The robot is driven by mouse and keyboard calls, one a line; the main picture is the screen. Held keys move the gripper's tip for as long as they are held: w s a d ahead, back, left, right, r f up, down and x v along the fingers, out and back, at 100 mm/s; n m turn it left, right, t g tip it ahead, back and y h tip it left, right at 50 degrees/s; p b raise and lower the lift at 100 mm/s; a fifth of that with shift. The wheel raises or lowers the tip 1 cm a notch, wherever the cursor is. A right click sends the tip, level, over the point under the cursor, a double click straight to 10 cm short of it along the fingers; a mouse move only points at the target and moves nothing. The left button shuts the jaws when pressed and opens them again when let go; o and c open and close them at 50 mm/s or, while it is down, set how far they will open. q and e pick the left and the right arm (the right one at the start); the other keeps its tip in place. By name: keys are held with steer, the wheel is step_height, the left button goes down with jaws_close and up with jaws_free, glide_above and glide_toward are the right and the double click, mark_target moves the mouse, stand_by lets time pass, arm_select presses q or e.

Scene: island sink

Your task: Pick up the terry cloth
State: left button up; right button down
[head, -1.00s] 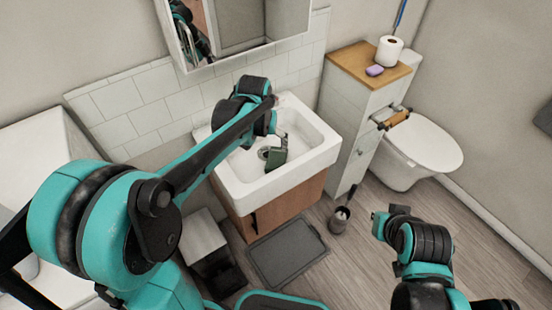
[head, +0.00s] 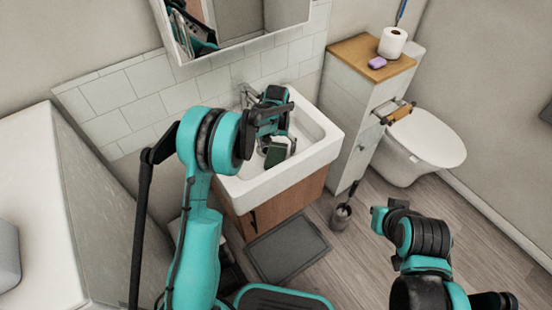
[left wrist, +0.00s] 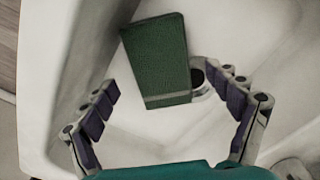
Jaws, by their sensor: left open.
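The terry cloth (left wrist: 157,58) is dark green with a pale stripe near one end. It lies in the white sink basin and also shows in the head view (head: 275,154). My left gripper (left wrist: 165,115) is open above the basin, its fingers spread on either side with the cloth's near end just ahead of the gap between them. In the head view the left gripper (head: 277,143) is small and partly hidden by its own arm. My right arm's end (head: 388,215) is over the floor at the right; its fingertips cannot be made out.
The sink rim (head: 300,165) surrounds the cloth. The drain (left wrist: 198,78) shows beside it. A wooden-topped cabinet (head: 350,50) and a toilet (head: 425,140) stand to the right. A grey mat (head: 287,250) and a dark holder (head: 341,217) are on the floor.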

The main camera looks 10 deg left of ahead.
mark_target(276, 154)
arm_select(q)
step_height(276, 154, down, 4)
steer(key=shift+w+a+r+b, duration=0.1)
steer(key=shift+b, duration=0.6)
steer(key=shift+r, duration=0.1)
steer(key=c, duration=1.3)
steer(key=shift+c, duration=0.2)
